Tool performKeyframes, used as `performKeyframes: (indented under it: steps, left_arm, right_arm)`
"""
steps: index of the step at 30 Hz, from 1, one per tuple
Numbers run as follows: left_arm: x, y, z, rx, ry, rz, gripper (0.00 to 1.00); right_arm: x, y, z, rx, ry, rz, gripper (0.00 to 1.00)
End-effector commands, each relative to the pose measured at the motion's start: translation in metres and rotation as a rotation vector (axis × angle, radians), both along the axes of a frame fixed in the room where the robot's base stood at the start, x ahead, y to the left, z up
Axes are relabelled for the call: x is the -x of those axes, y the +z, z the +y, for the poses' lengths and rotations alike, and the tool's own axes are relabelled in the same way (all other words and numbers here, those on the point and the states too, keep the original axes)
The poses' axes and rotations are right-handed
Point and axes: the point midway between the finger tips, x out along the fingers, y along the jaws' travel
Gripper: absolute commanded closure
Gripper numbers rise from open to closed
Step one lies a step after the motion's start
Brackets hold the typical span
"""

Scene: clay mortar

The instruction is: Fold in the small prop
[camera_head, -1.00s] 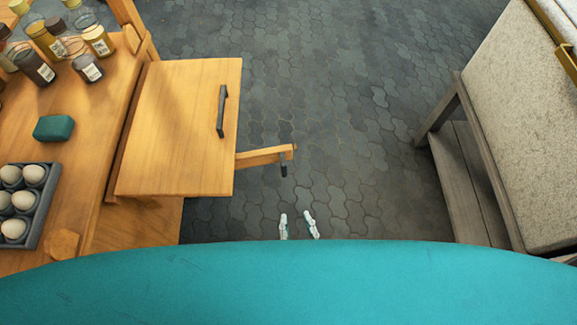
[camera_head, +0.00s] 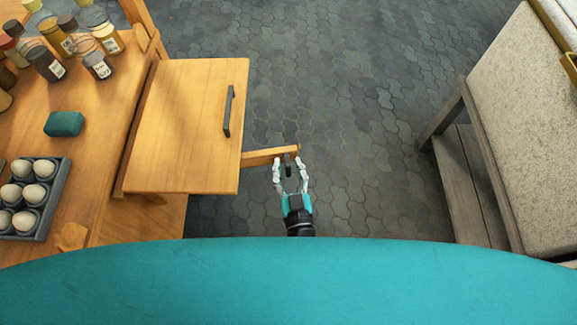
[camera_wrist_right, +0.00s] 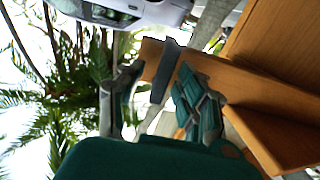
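The small prop (camera_head: 262,157) is a wooden bar sticking out to the right from under the raised table leaf (camera_head: 185,125). A short dark handle (camera_head: 288,170) hangs at its outer end. My right gripper (camera_head: 289,161) is open, with one fingertip on each side of the handle and visible gaps. In the right wrist view, the prop (camera_wrist_right: 235,90) runs in from the right, and the dark handle (camera_wrist_right: 164,72) stands between the spread fingers of the gripper (camera_wrist_right: 158,85). My left gripper is not in view.
The wooden worktop at left holds several jars (camera_head: 58,60), a green block (camera_head: 64,123) and a grey egg tray (camera_head: 55,205). The leaf carries a dark handle (camera_head: 228,110). A cushioned bench (camera_head: 515,130) stands at right. The paved floor (camera_head: 350,130) between is clear.

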Motion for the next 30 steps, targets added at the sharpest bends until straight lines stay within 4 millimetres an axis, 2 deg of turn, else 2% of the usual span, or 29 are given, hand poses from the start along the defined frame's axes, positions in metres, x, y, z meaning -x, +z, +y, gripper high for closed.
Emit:
performKeyframes:
  steps: [4,12,26,30]
  left_arm:
    - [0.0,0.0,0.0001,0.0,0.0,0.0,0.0]
    - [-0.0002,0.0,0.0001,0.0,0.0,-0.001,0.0]
    - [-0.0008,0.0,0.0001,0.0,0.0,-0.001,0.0]
    - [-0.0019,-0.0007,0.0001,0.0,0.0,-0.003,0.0]
  right_arm:
    - [0.0001,0.0001,0.0,0.0,0.0,0.0,0.66]
    - [0.0002,0.0002,0.0001,0.0,0.0,0.0,1.0]
    - [-0.0002,0.0002,-0.0005,0.0,0.0,-0.001,1.0]
    - [-0.0087,0.0005,-0.005,0.001,0.01,-0.003,1.0]
